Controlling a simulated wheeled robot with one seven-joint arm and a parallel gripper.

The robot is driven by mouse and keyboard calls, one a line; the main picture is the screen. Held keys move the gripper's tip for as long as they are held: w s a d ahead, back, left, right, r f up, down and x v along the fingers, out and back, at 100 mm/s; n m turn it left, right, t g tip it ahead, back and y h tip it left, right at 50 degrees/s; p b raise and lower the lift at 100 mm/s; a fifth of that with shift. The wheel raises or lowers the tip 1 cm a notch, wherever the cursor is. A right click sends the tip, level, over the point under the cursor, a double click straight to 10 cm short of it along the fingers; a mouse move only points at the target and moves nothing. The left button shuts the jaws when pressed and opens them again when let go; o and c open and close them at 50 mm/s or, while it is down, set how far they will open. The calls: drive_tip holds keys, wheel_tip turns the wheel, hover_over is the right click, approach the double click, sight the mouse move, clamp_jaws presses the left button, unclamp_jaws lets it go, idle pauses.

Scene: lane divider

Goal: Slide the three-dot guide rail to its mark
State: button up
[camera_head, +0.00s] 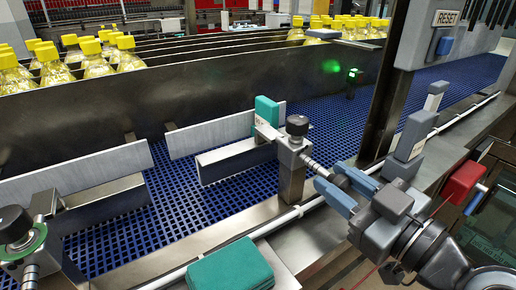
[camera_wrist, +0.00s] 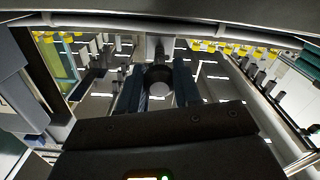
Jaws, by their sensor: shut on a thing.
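A grey guide rail (camera_head: 222,132) stands over the blue mesh conveyor (camera_head: 200,212), with a second plate (camera_head: 238,159) in front of it. A metal bracket post (camera_head: 291,178) with a black knob (camera_head: 297,125) carries a threaded rod (camera_head: 314,165) toward my gripper. A teal block with a small pale label (camera_head: 267,112) sits by the post; I cannot read any dots on it. My gripper (camera_head: 330,176) has its blue fingers closed around the rod's outer end. In the wrist view a dark round knob (camera_wrist: 158,80) lies between the fingers. The mark cannot be made out.
Another rail (camera_head: 85,170) and its bracket (camera_head: 20,235) stand at left. A teal pad (camera_head: 231,268) lies at the front. A post with a RESET box (camera_head: 430,30) rises behind my gripper. Yellow-capped bottles (camera_head: 125,55) fill lanes behind a metal divider (camera_head: 100,105).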

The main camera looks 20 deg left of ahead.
drive_tip(key=shift+b+v, duration=0.3)
drive_tip(key=shift+v, duration=0.75)
drive_tip(key=o, duration=1.1)
drive_tip(key=shift+o, duration=0.2)
drive_tip(key=b+v, duration=0.2)
drive_tip(key=v, duration=0.6)
drive_tip(key=s+d+f+m+t+h, duration=0.2)
drive_tip(key=s+d+f+m+h, duration=0.35)
drive_tip(key=f, duration=0.25)
drive_tip(key=s+d+f+m+t+h, duration=0.1)
drive_tip(key=s+d+f+m+h, duration=0.4)
drive_tip(key=f, duration=0.3)
drive_tip(key=s+d+m+h, duration=0.3)
drive_tip(key=s, duration=1.6)
drive_tip(key=shift+s+t+h, duration=0.25)
drive_tip(key=shift+t+h, duration=0.1)
drive_tip(key=shift+t, duration=0.05)
